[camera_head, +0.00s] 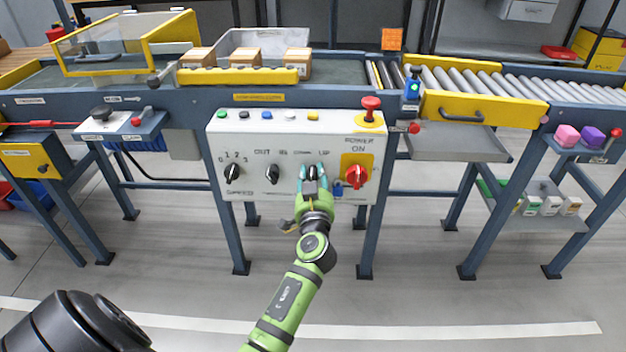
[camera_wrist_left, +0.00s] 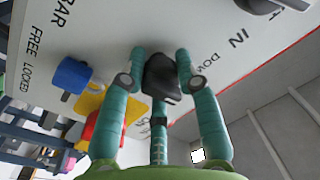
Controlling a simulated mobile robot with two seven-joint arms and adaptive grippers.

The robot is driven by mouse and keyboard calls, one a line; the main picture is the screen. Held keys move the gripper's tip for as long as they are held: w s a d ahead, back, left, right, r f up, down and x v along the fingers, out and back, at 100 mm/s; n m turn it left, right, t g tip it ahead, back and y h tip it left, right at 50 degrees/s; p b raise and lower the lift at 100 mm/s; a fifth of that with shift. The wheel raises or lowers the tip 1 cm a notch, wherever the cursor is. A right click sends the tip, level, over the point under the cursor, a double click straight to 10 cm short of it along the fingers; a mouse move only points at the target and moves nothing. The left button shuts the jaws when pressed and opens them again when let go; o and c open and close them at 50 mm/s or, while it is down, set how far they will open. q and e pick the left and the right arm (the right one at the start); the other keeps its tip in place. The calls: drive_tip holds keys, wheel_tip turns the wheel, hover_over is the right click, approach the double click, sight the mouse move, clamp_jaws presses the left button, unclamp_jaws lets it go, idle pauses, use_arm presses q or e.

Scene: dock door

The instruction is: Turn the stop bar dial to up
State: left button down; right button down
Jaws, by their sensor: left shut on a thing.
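The white control panel (camera_head: 240,195) faces me on the front of the conveyor. The stop bar dial (camera_head: 311,173) is a black knob under a partly covered label that ends in UP. My left gripper (camera_head: 312,182) is in front of this dial with its teal fingers around it. In the left wrist view the black dial (camera_wrist_left: 161,76) sits between the fingers of the left gripper (camera_wrist_left: 160,85), which is shut on it. The DOWN label beside it is partly hidden by a finger. I cannot tell exactly where the dial points. My right gripper is not in view.
A black dial (camera_head: 272,174) with OUT and IN stands to the left, and a speed dial (camera_head: 232,172) further left. Close on the right are a blue knob (camera_head: 338,188) and a red power switch (camera_head: 356,176). A red mushroom button (camera_head: 371,104) tops the panel. The floor in front is clear.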

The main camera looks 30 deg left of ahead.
use_arm(q)
drive_tip(key=m, duration=0.4)
drive_tip(key=shift+b, duration=0.3)
drive_tip(key=shift+m+t, duration=0.4)
drive_tip(key=shift+m, duration=1.5)
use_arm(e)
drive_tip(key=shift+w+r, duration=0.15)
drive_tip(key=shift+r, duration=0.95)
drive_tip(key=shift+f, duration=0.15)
use_arm(q)
drive_tip(key=c, duration=0.9)
unclamp_jaws()
drive_tip(key=r+v, duration=0.1)
drive_tip(key=v, duration=1.1)
drive_tip(key=shift+f, duration=0.45)
drive_tip(key=shift+s+a, duration=0.1)
drive_tip(key=shift+a, duration=0.05)
